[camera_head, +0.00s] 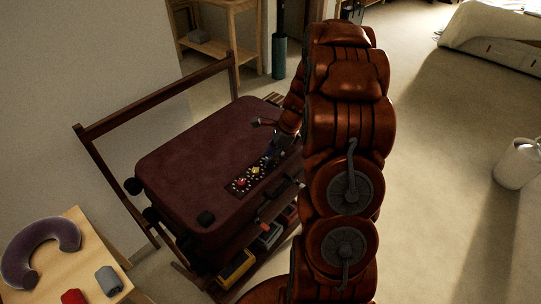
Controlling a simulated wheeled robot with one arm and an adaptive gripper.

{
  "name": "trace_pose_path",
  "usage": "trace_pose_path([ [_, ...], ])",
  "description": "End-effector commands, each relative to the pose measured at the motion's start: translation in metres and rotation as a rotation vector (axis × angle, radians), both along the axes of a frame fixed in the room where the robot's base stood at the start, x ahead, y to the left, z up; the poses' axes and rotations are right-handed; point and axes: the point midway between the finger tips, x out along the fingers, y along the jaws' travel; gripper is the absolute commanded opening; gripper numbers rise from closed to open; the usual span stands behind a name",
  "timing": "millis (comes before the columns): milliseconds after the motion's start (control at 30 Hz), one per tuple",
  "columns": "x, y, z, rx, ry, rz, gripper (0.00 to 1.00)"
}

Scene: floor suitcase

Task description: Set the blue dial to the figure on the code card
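A dark maroon suitcase (185,160) lies flat on a wooden rack. A dark strip (237,189) near its right-hand edge carries small dials ringed with pale marks. A red dial (241,183) and a yellow dial (254,171) show on it. A small bluish shape, probably the blue dial (267,161), sits at the strip's far end, partly covered by my gripper. My gripper (269,143) is low over that end; touching or apart, I cannot tell. Its fingers are too small and dark to read. The dial's figure is unreadable, and I see no code card.
The rack's wooden rail (155,100) rises behind the suitcase. Coloured boxes, one yellow (236,269), sit on its lower shelf. A light wooden table (75,250) at lower left holds a neck pillow (40,250). A white container (517,163) stands right; the carpet between is clear.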

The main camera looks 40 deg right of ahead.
Motion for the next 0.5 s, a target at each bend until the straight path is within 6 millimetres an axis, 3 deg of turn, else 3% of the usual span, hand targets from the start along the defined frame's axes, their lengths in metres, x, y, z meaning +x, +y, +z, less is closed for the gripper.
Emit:
trace_pose_path([
  [67,-0.0001,-0.0001,0.0001,0.000,0.000,0.000,0.30],
  [333,-0.0002,0.0000,0.0001,0.000,0.000,0.000,0.02],
  [500,-0.0005,0.0000,0.0000,0.000,0.001,0.000,0.00],
])
